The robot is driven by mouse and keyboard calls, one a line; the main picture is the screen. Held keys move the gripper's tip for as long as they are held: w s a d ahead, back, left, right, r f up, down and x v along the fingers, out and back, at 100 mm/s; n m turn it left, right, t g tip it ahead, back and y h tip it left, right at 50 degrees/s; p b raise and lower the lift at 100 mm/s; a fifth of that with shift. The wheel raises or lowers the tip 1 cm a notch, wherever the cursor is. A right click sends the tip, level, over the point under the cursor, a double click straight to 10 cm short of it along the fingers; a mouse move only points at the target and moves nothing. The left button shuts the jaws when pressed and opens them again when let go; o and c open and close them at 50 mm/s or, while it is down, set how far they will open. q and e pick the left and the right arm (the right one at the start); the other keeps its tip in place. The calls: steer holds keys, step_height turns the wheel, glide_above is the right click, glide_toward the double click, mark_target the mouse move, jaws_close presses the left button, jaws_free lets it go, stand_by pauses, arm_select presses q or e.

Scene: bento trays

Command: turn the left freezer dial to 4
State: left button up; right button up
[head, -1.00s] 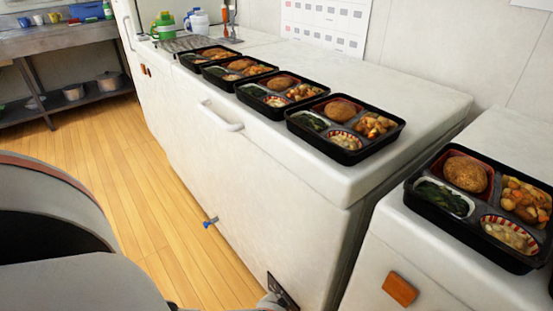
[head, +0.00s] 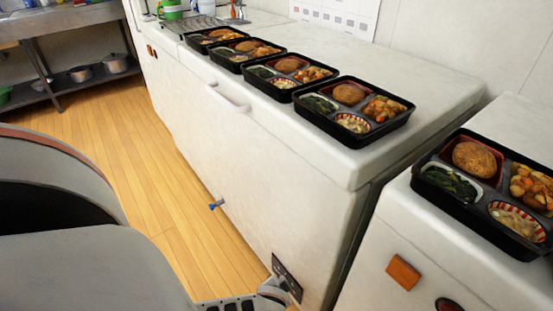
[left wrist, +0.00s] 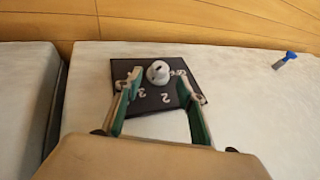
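The freezer dial (left wrist: 158,73) is a round white knob on a dark square panel (left wrist: 150,100) with pale numbers, among them 2 and 3. My left gripper (left wrist: 156,80) is open, one green-padded finger on each side of the dial, with gaps visible. Whether the fingertips reach the knob's depth is unclear. In the head view the dark panel (head: 287,278) is low on the white chest freezer's front (head: 235,170), partly hidden by a grey part that seems to be my left arm. The dial's pointer setting cannot be read. My right gripper is not in view.
Several black bento trays (head: 331,129) line the freezer lid. Another tray (head: 470,213) sits on a white unit at the right, across a narrow gap. A blue-tipped drain tap (head: 216,205) sticks out of the freezer front. Wooden floor (head: 140,190) is clear at left.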

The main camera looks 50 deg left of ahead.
arm_select(q)
steer(key=v, duration=0.6)
steer(key=shift+s+r, duration=0.2)
steer(key=shift+r, duration=0.05)
